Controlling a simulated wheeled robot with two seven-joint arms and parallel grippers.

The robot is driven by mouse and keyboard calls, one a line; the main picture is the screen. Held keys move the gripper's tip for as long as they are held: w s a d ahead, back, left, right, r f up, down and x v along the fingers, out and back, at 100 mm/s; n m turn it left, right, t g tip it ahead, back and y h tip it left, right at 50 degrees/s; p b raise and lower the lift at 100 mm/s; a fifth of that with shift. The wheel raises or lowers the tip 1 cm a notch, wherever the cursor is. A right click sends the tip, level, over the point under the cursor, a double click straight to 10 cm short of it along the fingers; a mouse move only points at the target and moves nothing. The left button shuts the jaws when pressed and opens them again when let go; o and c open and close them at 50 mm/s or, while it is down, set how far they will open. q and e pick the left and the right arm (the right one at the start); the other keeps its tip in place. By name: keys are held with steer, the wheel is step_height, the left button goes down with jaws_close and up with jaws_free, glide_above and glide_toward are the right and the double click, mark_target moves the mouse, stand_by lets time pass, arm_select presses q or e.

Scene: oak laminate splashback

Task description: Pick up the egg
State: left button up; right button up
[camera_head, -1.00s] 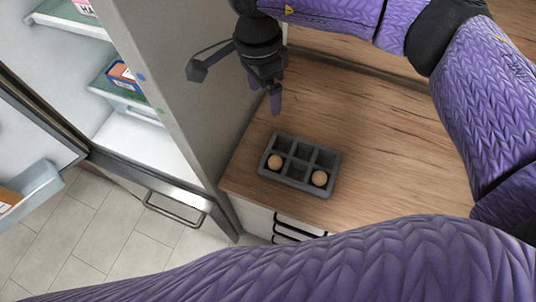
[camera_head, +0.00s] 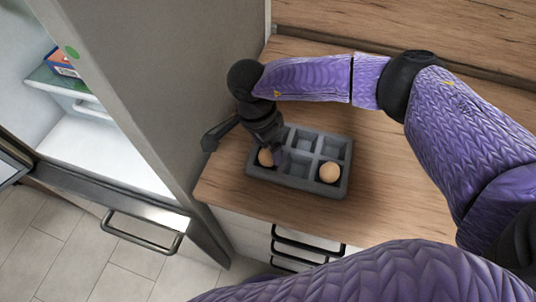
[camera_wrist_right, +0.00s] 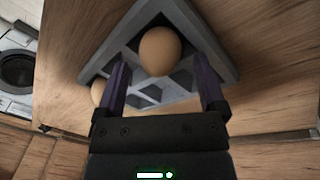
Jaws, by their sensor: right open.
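A grey compartment tray (camera_head: 342,186) stands on the wooden counter and holds two light brown eggs. One egg (camera_head: 266,157) sits in the near left compartment, partly hidden by my right gripper (camera_head: 277,155). The other egg (camera_head: 329,172) sits in the near right compartment, in clear view. My right gripper points down at the left part of the tray. In the right wrist view the gripper (camera_wrist_right: 162,72) is open, and one egg (camera_wrist_right: 160,50) shows between and beyond its fingers. The second egg (camera_wrist_right: 98,91) is partly behind the left finger. My left gripper is out of view.
An open fridge (camera_head: 95,150) stands left of the counter, with its side panel close to my right gripper. Drawers with dark handles (camera_head: 305,246) are below the counter's front edge. The wooden counter (camera_head: 395,170) is clear to the right of the tray.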

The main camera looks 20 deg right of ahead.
steer(key=shift+f, duration=0.25)
steer(key=c, duration=0.8)
jaws_close()
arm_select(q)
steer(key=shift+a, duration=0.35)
arm_select(e)
steer(key=shift+r, duration=0.1)
